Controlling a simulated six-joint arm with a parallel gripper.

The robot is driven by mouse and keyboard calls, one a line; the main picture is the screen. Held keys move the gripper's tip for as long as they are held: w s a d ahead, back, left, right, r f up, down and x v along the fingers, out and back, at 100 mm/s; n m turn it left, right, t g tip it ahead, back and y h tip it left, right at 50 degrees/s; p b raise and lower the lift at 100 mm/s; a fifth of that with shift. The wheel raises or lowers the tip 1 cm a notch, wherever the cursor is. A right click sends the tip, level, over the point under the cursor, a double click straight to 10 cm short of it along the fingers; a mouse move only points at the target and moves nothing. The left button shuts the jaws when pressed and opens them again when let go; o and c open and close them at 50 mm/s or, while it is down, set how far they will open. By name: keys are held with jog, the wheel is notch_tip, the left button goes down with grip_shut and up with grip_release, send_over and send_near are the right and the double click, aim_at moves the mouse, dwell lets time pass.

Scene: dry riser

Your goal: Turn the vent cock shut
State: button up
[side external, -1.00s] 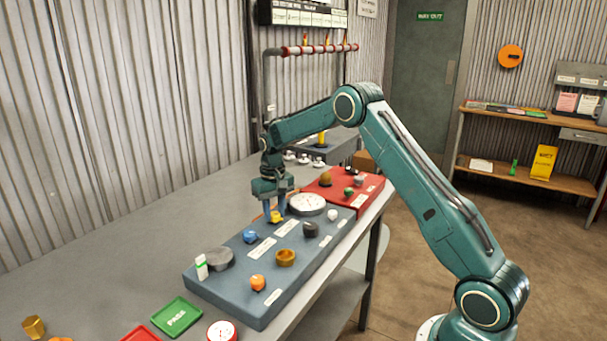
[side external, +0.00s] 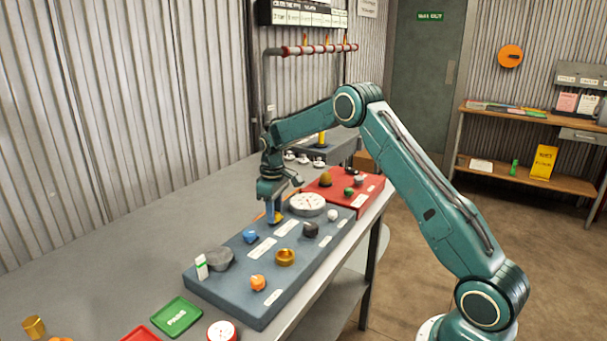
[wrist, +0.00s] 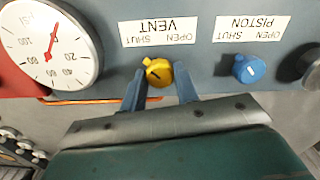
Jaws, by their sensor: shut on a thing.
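The vent cock is a small yellow knob (wrist: 159,72) under the VENT label (wrist: 161,31), which appears upside down in the wrist view. A dark mark shows on its face; I cannot tell which word it points to. In the side external view only a bit of the yellow knob (side external: 279,218) shows beside the fingers. My gripper (wrist: 160,86) is shut on the knob, one blue finger on each side. In the side external view my gripper (side external: 274,212) reaches down onto the blue-grey panel (side external: 230,300).
A white gauge (wrist: 48,45) is close beside the vent cock. A blue knob (wrist: 249,68) labelled PISTON is on the other side. A red panel (side external: 372,185) lies beyond.

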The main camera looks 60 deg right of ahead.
jog(key=o, duration=1)
jog(key=shift+c, duration=0.2)
notch_tip(320, 180, up, 14)
dwell(0.5)
